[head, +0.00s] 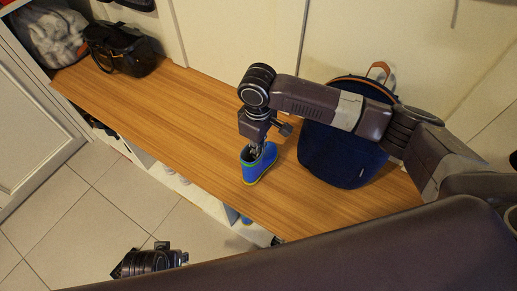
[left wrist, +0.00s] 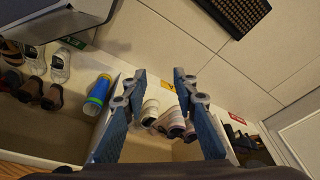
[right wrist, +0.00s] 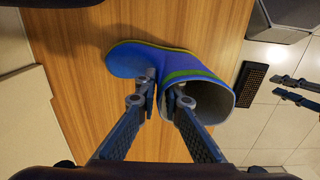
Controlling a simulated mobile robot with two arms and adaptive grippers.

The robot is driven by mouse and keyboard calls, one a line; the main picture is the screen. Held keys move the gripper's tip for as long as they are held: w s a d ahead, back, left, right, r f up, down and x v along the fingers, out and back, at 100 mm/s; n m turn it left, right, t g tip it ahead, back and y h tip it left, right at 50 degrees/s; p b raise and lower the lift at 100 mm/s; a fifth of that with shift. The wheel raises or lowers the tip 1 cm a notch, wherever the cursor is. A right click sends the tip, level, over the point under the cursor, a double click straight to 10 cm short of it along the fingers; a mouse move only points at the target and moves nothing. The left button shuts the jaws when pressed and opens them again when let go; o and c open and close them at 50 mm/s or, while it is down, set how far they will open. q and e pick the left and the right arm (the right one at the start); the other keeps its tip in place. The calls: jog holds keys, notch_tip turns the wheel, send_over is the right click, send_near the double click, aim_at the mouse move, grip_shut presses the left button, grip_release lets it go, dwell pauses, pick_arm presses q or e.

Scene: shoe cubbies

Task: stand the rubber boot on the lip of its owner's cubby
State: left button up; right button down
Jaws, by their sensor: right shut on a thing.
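The blue rubber boot (head: 264,167) with a yellow-green trim is upright at the bench's front edge in the head view. My right gripper (head: 254,151) is shut on its shaft wall, one finger inside the opening. The boot also shows in the right wrist view (right wrist: 195,55); whether its sole touches the bench I cannot tell. My left gripper (left wrist: 160,73) is open and empty, facing the cubbies below the bench. A similar blue boot (left wrist: 97,92) is in a cubby in the left wrist view. Lips carry a green label (left wrist: 73,42), a yellow label (left wrist: 168,86) and a red label (left wrist: 237,118).
A navy backpack (head: 340,155) stands on the bench (head: 185,115) right of the boot. A black bag (head: 122,50) is at its far left. Pale shoes (left wrist: 170,122) and brown shoes (left wrist: 50,97) sit in cubbies. The tiled floor before the bench has free room.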

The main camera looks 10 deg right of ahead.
jog(key=c, duration=2.5)
grip_release()
jog(key=shift+f, duration=0.1)
jog(key=o, duration=0.4)
